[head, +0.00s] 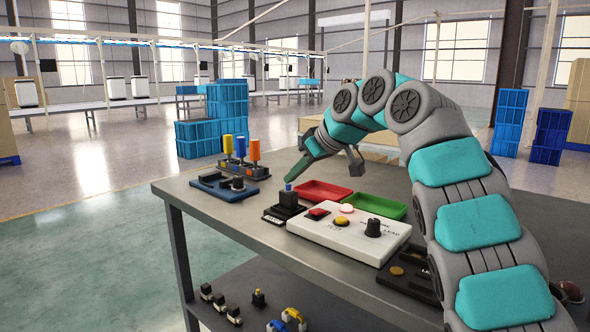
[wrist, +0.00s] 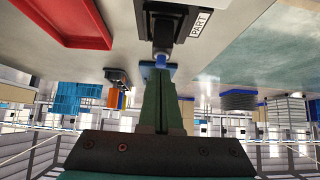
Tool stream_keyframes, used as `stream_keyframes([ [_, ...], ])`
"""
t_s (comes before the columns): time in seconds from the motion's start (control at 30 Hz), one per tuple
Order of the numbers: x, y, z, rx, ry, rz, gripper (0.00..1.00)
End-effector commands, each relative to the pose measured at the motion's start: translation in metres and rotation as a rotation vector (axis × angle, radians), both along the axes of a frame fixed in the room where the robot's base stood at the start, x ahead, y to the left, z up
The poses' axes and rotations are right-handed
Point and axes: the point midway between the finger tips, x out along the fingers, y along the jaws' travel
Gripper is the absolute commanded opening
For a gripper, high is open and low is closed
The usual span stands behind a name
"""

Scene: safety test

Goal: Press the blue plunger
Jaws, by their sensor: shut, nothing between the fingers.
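The blue plunger (head: 288,187) stands upright on a black block (head: 287,199) near the table's left edge. In the wrist view, which looks upside down, the blue plunger (wrist: 160,58) shows just past my fingertips, in front of the black block (wrist: 166,25). My gripper (head: 292,178) reaches in from the right, its green fingers slanting down to just above the plunger's top. In the wrist view my gripper (wrist: 160,72) is shut and empty, its tips lined up with the plunger. I cannot tell whether the tips touch it.
A red tray (head: 322,188) and a green tray (head: 372,205) lie behind a white control box (head: 340,240) with buttons and a black knob. A blue base (head: 232,195) with a black knob and a rack of coloured cylinders (head: 240,152) stand left and behind.

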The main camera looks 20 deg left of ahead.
Motion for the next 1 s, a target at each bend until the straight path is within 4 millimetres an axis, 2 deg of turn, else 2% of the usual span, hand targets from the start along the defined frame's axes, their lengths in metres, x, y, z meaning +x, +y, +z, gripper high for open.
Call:
stream_keyframes([
  [0.33,0.0,0.0,-0.001,0.0,0.0,0.0,0.0],
  [0.63,0.0,0.001,-0.026,0.0,0.002,0.001,0.0],
  [1.0,0.001,0.0,-0.032,-0.013,0.016,0.001,0.0],
])
